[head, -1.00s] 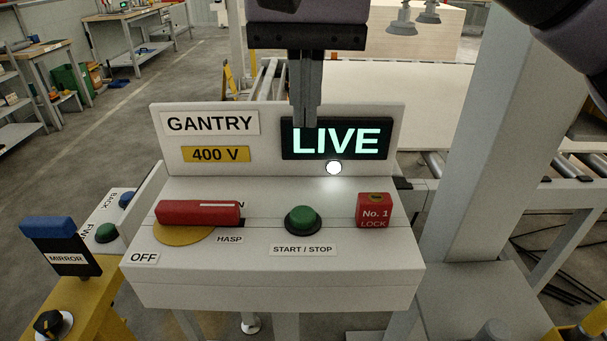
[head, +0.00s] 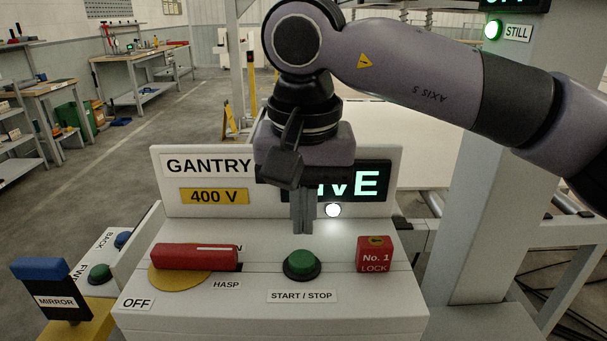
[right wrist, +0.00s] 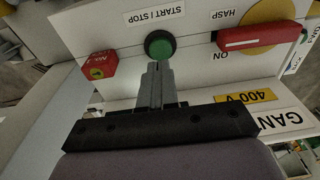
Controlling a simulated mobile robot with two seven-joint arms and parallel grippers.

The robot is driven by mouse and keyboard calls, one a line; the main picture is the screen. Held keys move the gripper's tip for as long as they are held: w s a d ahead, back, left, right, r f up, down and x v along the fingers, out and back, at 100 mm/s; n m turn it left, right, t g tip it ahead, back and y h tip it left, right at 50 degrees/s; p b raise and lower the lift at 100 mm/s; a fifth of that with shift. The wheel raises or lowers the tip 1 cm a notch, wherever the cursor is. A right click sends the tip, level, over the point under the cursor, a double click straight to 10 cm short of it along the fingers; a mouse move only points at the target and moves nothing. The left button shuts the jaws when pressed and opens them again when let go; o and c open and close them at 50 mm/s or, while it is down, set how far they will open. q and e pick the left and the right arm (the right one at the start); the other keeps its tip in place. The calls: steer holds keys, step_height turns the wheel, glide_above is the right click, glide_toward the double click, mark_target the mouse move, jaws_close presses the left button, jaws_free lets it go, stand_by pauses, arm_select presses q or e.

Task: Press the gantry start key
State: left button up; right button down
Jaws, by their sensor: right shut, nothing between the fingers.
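The green START / STOP key (head: 302,263) sits in a dark ring on the sloped top of the white gantry console (head: 270,322). It also shows in the right wrist view (right wrist: 160,46). My right gripper (head: 303,230) points down with its fingers together and empty, just above and behind the key in the head view. In the right wrist view its fingertips (right wrist: 158,66) appear close to the key's edge; I cannot tell whether they touch. The lit LIVE sign (head: 368,183) is partly hidden by my right gripper. A white lamp (head: 333,210) glows below it. My left gripper is out of view.
A red handle (head: 195,256) on a yellow disc lies left of the key, near the HASP label. A red No. 1 LOCK block (head: 375,254) stands to the right. A grey post (head: 497,180) rises at the right. A blue-topped MIRROR part (head: 52,290) stands front left.

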mark_target(302, 259)
steer(key=f, duration=0.5)
steer(key=shift+w, duration=0.2)
